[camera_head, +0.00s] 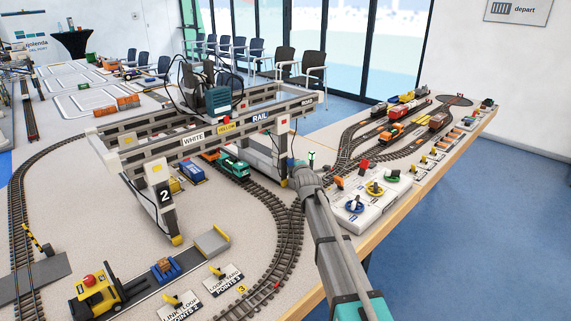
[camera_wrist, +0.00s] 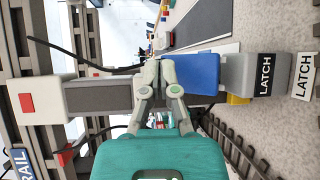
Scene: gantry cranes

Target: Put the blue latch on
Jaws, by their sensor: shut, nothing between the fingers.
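The blue latch (camera_wrist: 196,74) is a block on the gantry crane's leg in the wrist view, beside a grey block (camera_wrist: 237,72) with a black LATCH label (camera_wrist: 265,75). My gripper (camera_wrist: 157,72) is shut and empty, with its fingertips close to the latch's left edge. I cannot tell whether they touch it. In the camera_head view my arm reaches up to the near right leg (camera_head: 281,151) of the gantry crane (camera_head: 225,132), where my gripper is small and the latch cannot be made out clearly.
A white control panel (camera_head: 362,212) with coloured knobs stands right of my arm. Curved tracks (camera_head: 275,230) run below the crane. A yellow forklift (camera_head: 95,296) is at the lower left. The table's wooden edge (camera_head: 393,218) lies close on the right.

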